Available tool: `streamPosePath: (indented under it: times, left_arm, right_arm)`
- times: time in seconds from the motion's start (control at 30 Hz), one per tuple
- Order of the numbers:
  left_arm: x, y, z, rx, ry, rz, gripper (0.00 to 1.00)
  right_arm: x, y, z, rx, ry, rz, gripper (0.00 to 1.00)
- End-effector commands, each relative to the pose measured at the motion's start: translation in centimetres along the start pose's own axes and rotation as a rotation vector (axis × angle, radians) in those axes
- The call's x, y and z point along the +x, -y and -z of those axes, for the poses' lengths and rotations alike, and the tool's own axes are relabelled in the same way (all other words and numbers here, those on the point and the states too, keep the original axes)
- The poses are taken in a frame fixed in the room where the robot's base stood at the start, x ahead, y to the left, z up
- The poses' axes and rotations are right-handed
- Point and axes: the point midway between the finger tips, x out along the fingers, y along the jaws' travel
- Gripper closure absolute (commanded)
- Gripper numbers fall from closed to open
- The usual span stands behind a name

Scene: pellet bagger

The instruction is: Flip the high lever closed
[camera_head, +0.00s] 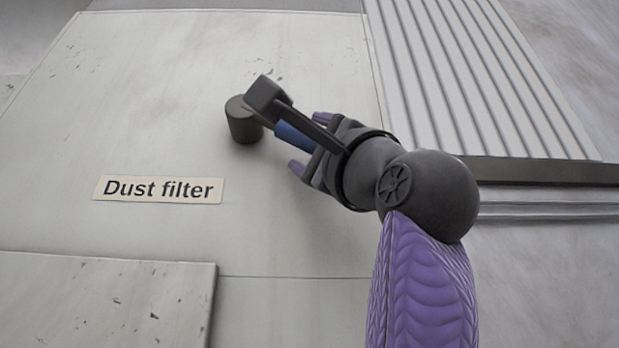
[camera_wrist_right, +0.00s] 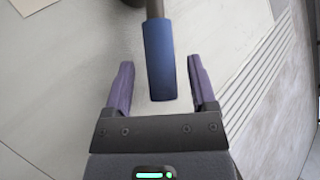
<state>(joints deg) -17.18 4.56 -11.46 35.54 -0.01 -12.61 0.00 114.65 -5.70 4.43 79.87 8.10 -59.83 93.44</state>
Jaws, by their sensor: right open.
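The lever has a dark round pivot (camera_head: 243,120) on the pale panel above the "Dust filter" label, and a blue handle (camera_head: 294,136) that points right and slightly down. My right gripper (camera_head: 309,143) is open at the handle's free end. In the right wrist view the blue handle (camera_wrist_right: 160,62) lies between the two purple fingers, with a gap on each side. A dark part of my wrist partly covers the lever in the head view. My left gripper is not in view.
The "Dust filter" label (camera_head: 158,189) is on the flat panel (camera_head: 180,90). A ribbed panel (camera_head: 480,75) is at the upper right, with a dark ledge (camera_head: 545,171) below it. A raised plate (camera_head: 105,300) is at the lower left. The panel around the label is clear.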

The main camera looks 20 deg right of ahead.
Motion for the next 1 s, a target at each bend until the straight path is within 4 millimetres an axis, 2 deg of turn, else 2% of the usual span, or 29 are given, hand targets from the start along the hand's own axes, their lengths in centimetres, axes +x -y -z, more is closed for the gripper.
streamPosePath:
  times: [0.03, 0.1, 0.2, 0.33, 0.47, 1.0]
  left_arm:
    - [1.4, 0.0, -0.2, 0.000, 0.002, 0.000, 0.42]
    - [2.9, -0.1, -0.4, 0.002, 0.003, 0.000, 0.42]
    - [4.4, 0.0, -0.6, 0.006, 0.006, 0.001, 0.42]
    - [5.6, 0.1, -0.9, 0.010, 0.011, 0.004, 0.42]
    - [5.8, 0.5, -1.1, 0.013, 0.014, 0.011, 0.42]
    - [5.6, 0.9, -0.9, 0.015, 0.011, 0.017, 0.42]
  right_arm:
    - [-1.5, -0.5, 0.0, 0.000, 0.001, 0.004, 0.27]
    - [-3.6, -0.7, 0.0, 0.000, 0.001, 0.005, 0.27]
    - [-6.1, -0.7, 0.0, 0.000, 0.001, 0.003, 0.27]
    - [-8.3, -0.5, 0.0, 0.001, 0.001, 0.002, 0.27]
    - [-9.1, -0.3, 0.0, 0.000, 0.000, -0.001, 0.27]
    - [-9.0, -0.2, 0.0, 0.000, 0.000, -0.001, 0.27]
